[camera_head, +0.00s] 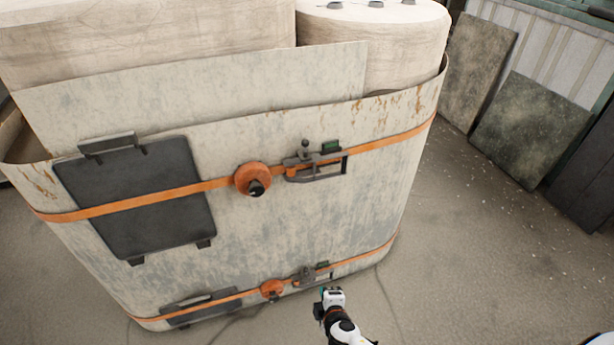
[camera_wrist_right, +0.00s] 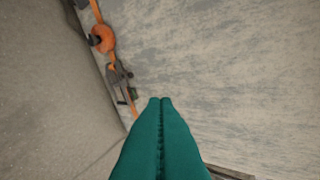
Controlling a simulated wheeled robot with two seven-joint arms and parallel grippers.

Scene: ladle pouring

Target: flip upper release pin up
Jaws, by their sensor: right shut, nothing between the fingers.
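The upper latch (camera_head: 316,166) sits on the upper orange strap, right of an orange round knob (camera_head: 252,179). It has a grey frame, a green part and a small upright grey pin (camera_head: 305,145). A similar lower latch (camera_head: 308,275) sits on the lower strap; what looks like it also shows in the right wrist view (camera_wrist_right: 120,77). My right gripper (camera_head: 331,294) is just below and right of the lower latch in the head view, well below the upper latch. Its teal fingers (camera_wrist_right: 160,101) are shut and empty in the wrist view. My left gripper is out of view.
The straps wrap a large worn metal shell (camera_head: 320,230) around pale cylinders (camera_head: 375,35). A dark panel (camera_head: 135,200) hangs at its left. Slabs (camera_head: 530,128) lean on the wall at the right. The floor (camera_head: 470,230) right of the shell is clear.

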